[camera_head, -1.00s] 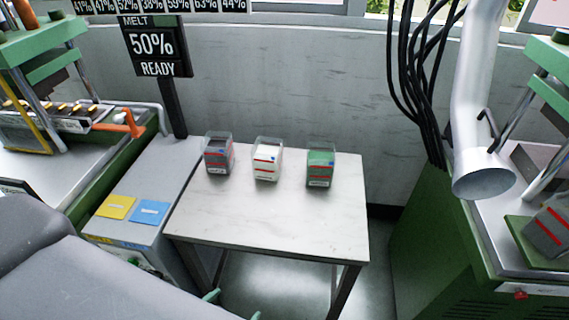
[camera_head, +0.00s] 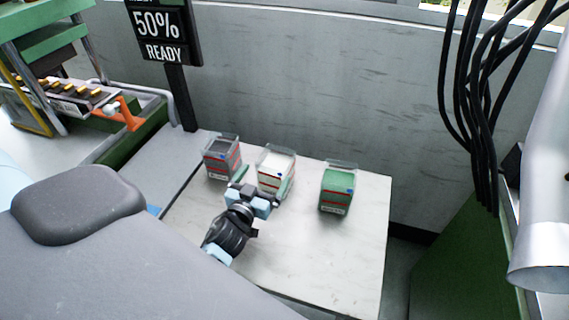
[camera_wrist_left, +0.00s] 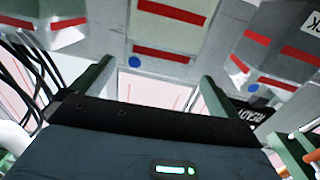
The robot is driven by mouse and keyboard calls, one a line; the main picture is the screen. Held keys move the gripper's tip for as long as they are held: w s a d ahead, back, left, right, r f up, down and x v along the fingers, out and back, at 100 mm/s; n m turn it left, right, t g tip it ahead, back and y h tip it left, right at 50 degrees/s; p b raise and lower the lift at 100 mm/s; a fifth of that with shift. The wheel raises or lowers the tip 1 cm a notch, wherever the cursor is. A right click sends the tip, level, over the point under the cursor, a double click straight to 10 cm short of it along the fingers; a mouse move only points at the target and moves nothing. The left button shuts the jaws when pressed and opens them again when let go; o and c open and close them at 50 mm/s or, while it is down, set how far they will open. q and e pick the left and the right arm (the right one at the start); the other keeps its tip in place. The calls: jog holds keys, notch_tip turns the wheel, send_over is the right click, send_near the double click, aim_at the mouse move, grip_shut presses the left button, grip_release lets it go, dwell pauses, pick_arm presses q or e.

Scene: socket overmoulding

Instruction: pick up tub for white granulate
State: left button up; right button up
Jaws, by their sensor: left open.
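The tub for white granulate (camera_head: 277,166) is a clear-walled box with white contents and red-striped labels. It stands in the middle of three tubs on the small table. My left gripper (camera_head: 263,181) is open at its near side, with one finger towards each side of it; part of its front is hidden. In the left wrist view the striped face of this tub (camera_wrist_left: 171,28) fills the upper middle, between and beyond the open fingers (camera_wrist_left: 152,78). I cannot tell whether they touch it. My right gripper is not in view.
A dark grey tub (camera_head: 222,158) stands close to the left and a green tub (camera_head: 337,188) to the right. The white table (camera_head: 330,255) is clear in front. A sign post (camera_head: 180,98), wall and hanging cables (camera_head: 480,110) lie around it.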

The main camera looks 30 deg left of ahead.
aim_at(269, 170)
pick_arm(q)
jog(key=shift+w+a, duration=0.1)
jog(key=shift+w, duration=0.25)
jog(key=shift+r, duration=0.2)
jog(key=shift+w, duration=0.3)
jog(key=shift+w+a, duration=0.1)
jog(key=shift+w, duration=0.4)
jog(key=shift+w+f, duration=0.1)
jog(key=shift+w, duration=0.4)
jog(key=shift+w+a, duration=0.2)
jog(key=shift+w, duration=1)
jog(key=shift+w+a, duration=0.2)
jog(key=shift+w, duration=0.95)
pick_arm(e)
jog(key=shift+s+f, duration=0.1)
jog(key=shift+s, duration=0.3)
